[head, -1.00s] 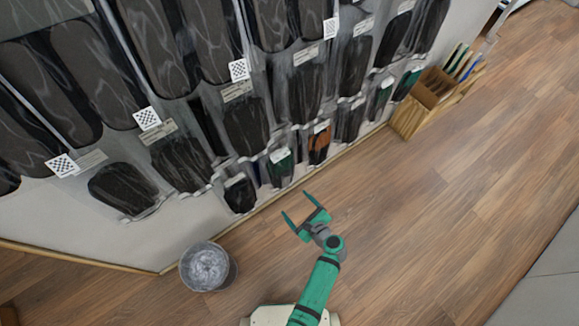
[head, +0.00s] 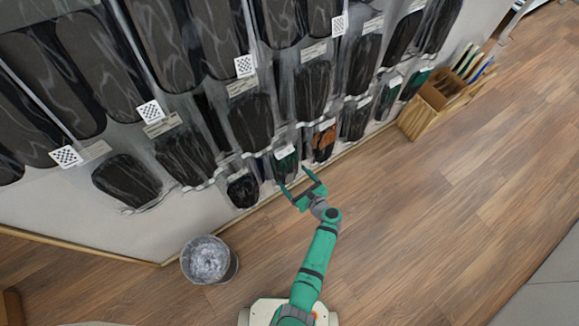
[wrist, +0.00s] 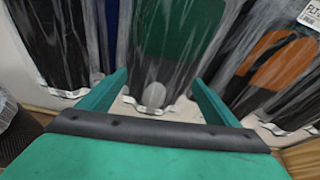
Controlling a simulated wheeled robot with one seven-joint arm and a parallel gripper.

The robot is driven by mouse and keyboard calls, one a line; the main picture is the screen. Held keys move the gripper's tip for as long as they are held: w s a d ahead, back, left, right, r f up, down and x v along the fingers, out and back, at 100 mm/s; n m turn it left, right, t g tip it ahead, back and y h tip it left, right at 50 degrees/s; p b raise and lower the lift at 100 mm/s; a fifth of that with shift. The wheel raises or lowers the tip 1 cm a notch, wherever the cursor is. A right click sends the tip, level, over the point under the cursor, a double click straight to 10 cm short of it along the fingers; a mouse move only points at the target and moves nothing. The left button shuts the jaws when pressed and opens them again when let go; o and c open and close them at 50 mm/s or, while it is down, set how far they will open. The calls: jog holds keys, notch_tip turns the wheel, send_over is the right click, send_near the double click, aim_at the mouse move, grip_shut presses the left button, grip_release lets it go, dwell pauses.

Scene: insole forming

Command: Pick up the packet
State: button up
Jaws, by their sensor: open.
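Several clear packets with dark insoles hang in rows on the wall. A green packet (head: 285,163) hangs in the lowest row, and it also shows in the wrist view (wrist: 175,35). My gripper (head: 295,178) is open and empty, in front of the lower part of the green packet. In the wrist view the fingers of my gripper (wrist: 158,78) stand to either side of the packet's lower end. I cannot tell whether they touch it. The packet's bottom edge shows between the fingers.
An orange packet (head: 324,140) hangs just right of the green one, and a dark packet (head: 242,189) to its left. A grey bin (head: 208,260) stands on the floor at left. A wooden box (head: 425,108) stands by the wall at right. The floor at right is clear.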

jog(key=shift+x, duration=1.4)
jog(key=shift+w+d, duration=0.15)
jog(key=shift+d, duration=0.05)
jog(key=c, duration=1.2)
jog(key=shift+r, duration=0.15)
